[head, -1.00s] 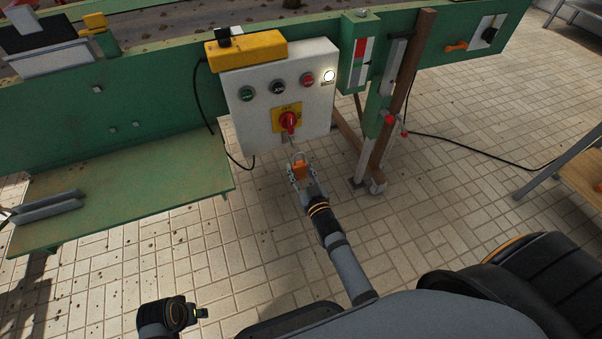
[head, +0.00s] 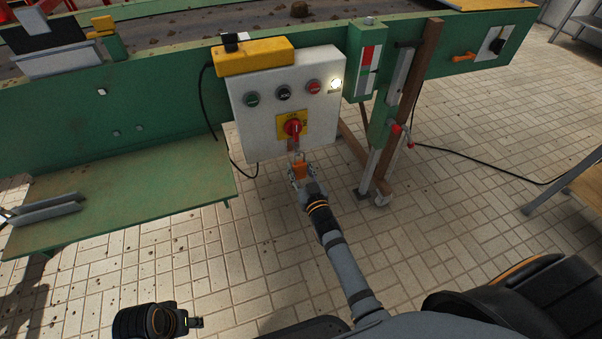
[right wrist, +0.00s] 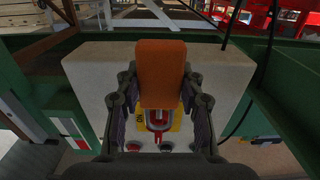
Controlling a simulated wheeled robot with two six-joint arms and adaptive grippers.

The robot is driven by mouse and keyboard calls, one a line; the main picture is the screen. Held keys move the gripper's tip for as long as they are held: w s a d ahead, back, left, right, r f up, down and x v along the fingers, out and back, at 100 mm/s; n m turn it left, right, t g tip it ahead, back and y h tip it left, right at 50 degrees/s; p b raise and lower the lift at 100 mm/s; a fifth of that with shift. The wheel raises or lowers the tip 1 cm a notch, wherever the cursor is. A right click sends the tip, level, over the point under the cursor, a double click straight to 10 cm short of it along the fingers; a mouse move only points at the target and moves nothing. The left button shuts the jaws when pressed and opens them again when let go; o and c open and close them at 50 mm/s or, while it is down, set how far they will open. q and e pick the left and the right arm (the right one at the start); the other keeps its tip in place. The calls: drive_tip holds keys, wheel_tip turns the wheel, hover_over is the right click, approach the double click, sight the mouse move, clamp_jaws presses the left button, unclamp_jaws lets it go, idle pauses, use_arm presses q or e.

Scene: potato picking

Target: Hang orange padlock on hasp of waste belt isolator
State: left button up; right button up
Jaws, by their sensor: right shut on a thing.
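The orange padlock (head: 299,170) is held in my right gripper (head: 299,172), just below the isolator's red rotary handle (head: 292,127) on its yellow plate. In the right wrist view the padlock body (right wrist: 160,72) sits between the two fingers of the gripper (right wrist: 158,90), and its shackle (right wrist: 158,120) reaches toward the panel. The shackle overlaps the hasp area in both views; I cannot tell whether it passes through the hasp. The isolator is on the white control box (head: 329,110). My left gripper (head: 196,322) shows only in part at the bottom left.
The white box carries several buttons and a lit lamp (head: 336,84). A yellow box (head: 253,57) sits on top. A black cable hangs at its left. The green conveyor frame (head: 120,125) runs behind, and a wooden post (head: 405,90) stands to the right. The tiled floor below is open.

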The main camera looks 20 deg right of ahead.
drive_tip(key=shift+w+f+b, duration=0.2)
drive_tip(key=shift+w+b, duration=0.2)
drive_tip(key=shift+w, duration=0.25)
use_arm(q)
drive_tip(key=shift+w+d+f+t+b, duration=0.1)
drive_tip(key=shift+d+f+t+b, duration=0.1)
drive_tip(key=shift+f, duration=0.3)
drive_tip(key=shift+w+d+f+t+b, duration=0.1)
drive_tip(key=shift+w+f+t+b, duration=0.1)
drive_tip(key=shift+f, duration=0.3)
drive_tip(key=shift+w+d+f+t+b, duration=0.1)
drive_tip(key=shift+d+f+t, duration=0.1)
drive_tip(key=shift+f, duration=0.3)
use_arm(e)
drive_tip(key=shift+w+f, duration=0.5)
drive_tip(key=shift+f, duration=0.05)
use_arm(q)
drive_tip(key=shift+h, duration=0.3)
use_arm(e)
drive_tip(key=o, duration=1.3)
use_arm(q)
drive_tip(key=shift+s, duration=0.1)
use_arm(e)
drive_tip(key=s, duration=1.2)
drive_tip(key=shift+d, duration=0.15)
